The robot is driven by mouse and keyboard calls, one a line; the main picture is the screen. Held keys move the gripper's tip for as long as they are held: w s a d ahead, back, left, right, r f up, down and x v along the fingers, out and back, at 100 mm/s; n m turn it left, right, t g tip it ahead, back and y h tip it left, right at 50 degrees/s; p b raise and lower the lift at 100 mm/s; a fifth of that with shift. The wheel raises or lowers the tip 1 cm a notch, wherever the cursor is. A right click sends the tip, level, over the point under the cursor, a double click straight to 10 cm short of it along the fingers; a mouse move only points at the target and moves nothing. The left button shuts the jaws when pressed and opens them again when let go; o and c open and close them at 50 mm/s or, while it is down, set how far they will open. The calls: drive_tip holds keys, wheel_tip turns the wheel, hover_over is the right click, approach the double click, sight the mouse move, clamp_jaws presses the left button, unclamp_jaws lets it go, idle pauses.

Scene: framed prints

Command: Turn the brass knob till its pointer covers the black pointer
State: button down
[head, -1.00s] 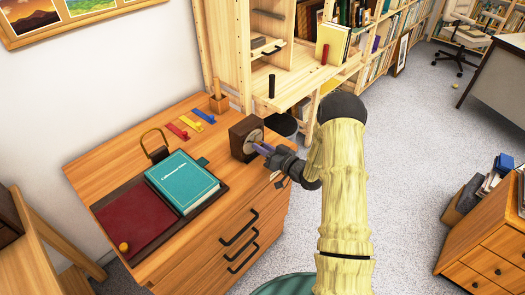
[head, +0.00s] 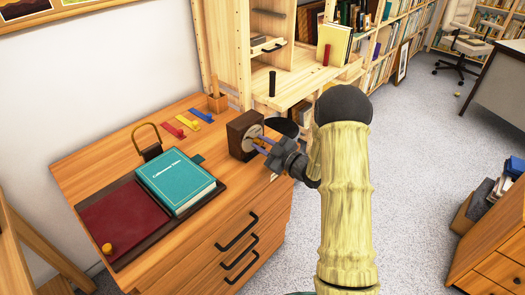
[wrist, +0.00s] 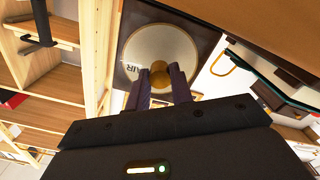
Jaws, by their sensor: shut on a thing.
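A dark wooden box (head: 244,134) with a round pale dial stands on the desk's right back edge in the head view. In the wrist view the dial (wrist: 160,50) fills the top middle, with part of a word ending in "AIR". The brass knob (wrist: 160,74) is at the dial's centre, between my fingertips. My gripper (head: 263,144) reaches the dial from the right and is shut on the knob; it shows in the wrist view too (wrist: 160,82). Neither the brass pointer nor the black pointer can be made out.
A brass loop on a dark stand (head: 148,140) and several coloured strips lie behind. A wooden shelf unit (head: 310,85) stands close behind the box.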

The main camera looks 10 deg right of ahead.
drive_tip(key=shift+f+n+b, duration=0.15)
drive_tip(key=shift+n+b, duration=0.3)
drive_tip(key=shift+n, duration=0.15)
drive_tip(key=c, duration=1.2)
unclamp_jaws()
drive_tip(key=shift+c, duration=0.2)
drive_tip(key=v, duration=1.7)
drive_tip(key=shift+s, duration=0.2)
drive_tip(key=shift+w, duration=0.1)
